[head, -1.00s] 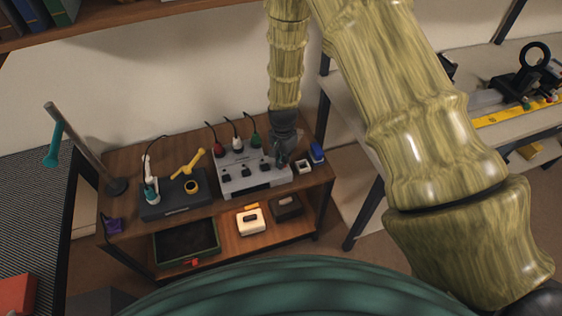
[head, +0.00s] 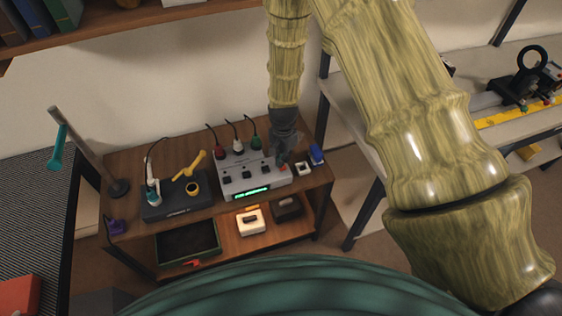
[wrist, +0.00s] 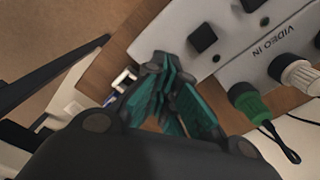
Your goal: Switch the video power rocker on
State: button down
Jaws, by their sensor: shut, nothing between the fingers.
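The grey video box (head: 228,186) stands on the wooden cart, with a lit green display (head: 252,193) on its front and dark square knobs on top. A small red rocker (head: 283,168) shows at its right end, just below my gripper (head: 283,158). My gripper is shut and empty, pointing down close to the rocker; I cannot tell whether it touches. In the wrist view the shut fingers (wrist: 168,75) are beside the box (wrist: 240,40), which is marked VIDEO IN. The rocker cannot be made out in the wrist view.
Red, white and green plugs (head: 255,143) with cables rise behind the box. A white socket (head: 303,168) and a blue item (head: 316,153) stand to its right. A dark soldering-type unit (head: 178,202) with a yellow arm stands left. A grey shelf is at right.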

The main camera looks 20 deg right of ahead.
jog(key=shift+r+p, duration=1.4)
jog(key=shift+r, duration=0.85)
jog(key=s+d+f+n, duration=0.1)
jog(key=s+f+n, duration=0.2)
jog(key=s, duration=0.9)
jog(key=s+d+f+n, duration=0.1)
jog(key=s+f+n, duration=0.3)
jog(key=s, duration=0.8)
jog(key=s+d+f+n, duration=0.1)
jog(key=s+f+n, duration=0.3)
jog(key=s, duration=0.8)
jog(key=shift+s+d, duration=0.2)
